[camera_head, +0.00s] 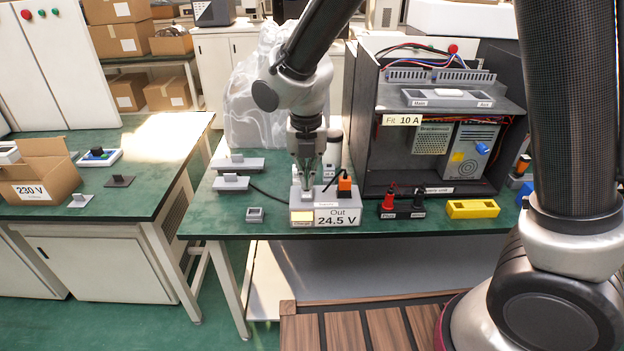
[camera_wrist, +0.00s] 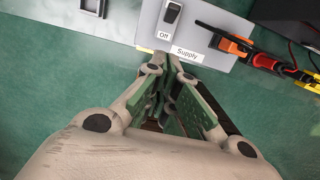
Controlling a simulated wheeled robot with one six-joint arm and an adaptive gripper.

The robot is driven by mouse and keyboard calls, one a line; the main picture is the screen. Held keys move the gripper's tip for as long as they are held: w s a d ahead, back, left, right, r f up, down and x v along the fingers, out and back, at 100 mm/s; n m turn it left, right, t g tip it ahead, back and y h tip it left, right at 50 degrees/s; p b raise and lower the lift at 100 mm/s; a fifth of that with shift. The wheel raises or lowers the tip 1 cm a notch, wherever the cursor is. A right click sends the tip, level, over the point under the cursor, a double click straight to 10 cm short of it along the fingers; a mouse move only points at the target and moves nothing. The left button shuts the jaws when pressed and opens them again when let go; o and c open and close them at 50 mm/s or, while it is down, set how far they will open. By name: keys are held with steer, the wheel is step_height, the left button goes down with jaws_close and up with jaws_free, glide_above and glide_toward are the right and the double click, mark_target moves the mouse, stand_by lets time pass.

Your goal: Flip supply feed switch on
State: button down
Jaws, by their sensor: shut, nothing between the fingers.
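The supply (camera_head: 302,217) is a light grey box near the front edge of the green bench, with an "Out 24.5 V" display on its front. In the wrist view, the supply's top (camera_wrist: 205,18) carries a "Supply" label and a small rocker switch (camera_wrist: 172,12). An "Off" label sits beside the switch's near end; the far end is cut by the frame edge. My gripper (camera_head: 307,188) points down just above the supply in the head view, fingers together and empty. In the wrist view my gripper (camera_wrist: 173,90) is below the switch and apart from it. The gripper hides part of the supply's top in the head view.
An orange plug (camera_head: 345,187) with a dark cable stands at the supply's right end. Red and black plugs (camera_head: 389,201) and a yellow block (camera_head: 472,209) lie farther right. An open dark cabinet (camera_head: 364,130) stands behind. A small grey socket (camera_head: 255,214) is to the left.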

steer(key=w+r, duration=0.6)
steer(key=w, duration=0.1)
steer(key=shift+r, duration=0.1)
steer(key=s+d+r+m+t, duration=0.1)
steer(key=s+d+r+m, duration=0.2)
steer(key=s+d+m, duration=0.5)
steer(key=s+d+r+m+t, duration=0.1)
steer(key=s+d+r+m, duration=0.3)
steer(key=s+d+m, duration=0.4)
steer(key=s+d+r+m+t, duration=0.1)
steer(key=s+d+r+m, duration=0.3)
steer(key=d+m, duration=1.3)
steer(key=s+m, duration=0.2)
steer(key=s, duration=0.2)
steer(key=shift+s+d+r+m, duration=0.15)
steer(key=shift+s+d+m, duration=0.05)
steer(key=shift+s+m, duration=0.1)
